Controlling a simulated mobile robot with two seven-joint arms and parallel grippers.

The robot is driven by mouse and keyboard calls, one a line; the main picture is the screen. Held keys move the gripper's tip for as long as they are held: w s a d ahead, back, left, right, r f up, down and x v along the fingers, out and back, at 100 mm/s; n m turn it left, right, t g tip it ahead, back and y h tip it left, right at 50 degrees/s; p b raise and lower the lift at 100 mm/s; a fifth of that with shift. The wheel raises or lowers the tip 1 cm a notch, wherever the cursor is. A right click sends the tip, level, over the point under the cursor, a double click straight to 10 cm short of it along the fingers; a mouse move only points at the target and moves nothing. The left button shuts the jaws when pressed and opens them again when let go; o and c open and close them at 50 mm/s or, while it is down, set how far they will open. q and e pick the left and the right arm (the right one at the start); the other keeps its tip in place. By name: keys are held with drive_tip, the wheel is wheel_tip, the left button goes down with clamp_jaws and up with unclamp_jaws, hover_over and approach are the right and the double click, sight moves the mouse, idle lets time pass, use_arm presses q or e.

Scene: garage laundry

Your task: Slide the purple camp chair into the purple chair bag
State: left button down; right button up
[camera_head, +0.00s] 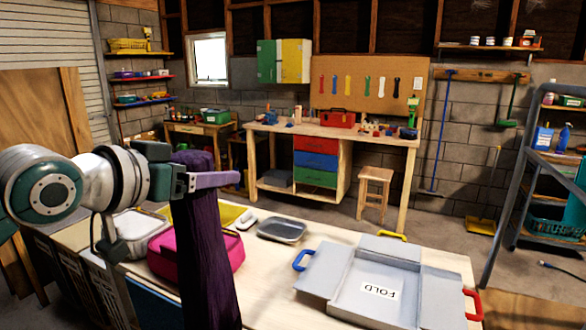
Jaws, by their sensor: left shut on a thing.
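A tall, narrow dark purple bundle (206,250), which looks like the folded purple camp chair, stands upright at the left front of the table. Its lower end runs out at the bottom edge of the view. A lilac bar (218,179) juts out to the right near its top. My left gripper (189,181) is at the upper part of the bundle, shut on it from the left; the exact contact of the fingers is hard to make out. I cannot pick out a separate purple chair bag. My right gripper is not in view.
Bare tabletop lies between bundle and board. A workbench (375,136) stands behind.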

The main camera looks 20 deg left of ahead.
use_arm(q)
drive_tip(key=shift+r, duration=0.15)
idle(0.4)
drive_tip(key=shift+f+b, duration=0.6)
drive_tip(key=shift+f, duration=0.35)
drive_tip(key=shift+w+f+b, duration=0.1)
drive_tip(key=shift+f+b, duration=0.9)
drive_tip(key=shift+f, duration=0.35)
idle(0.3)
drive_tip(key=shift+f+b, duration=1.1)
drive_tip(key=shift+f, duration=0.45)
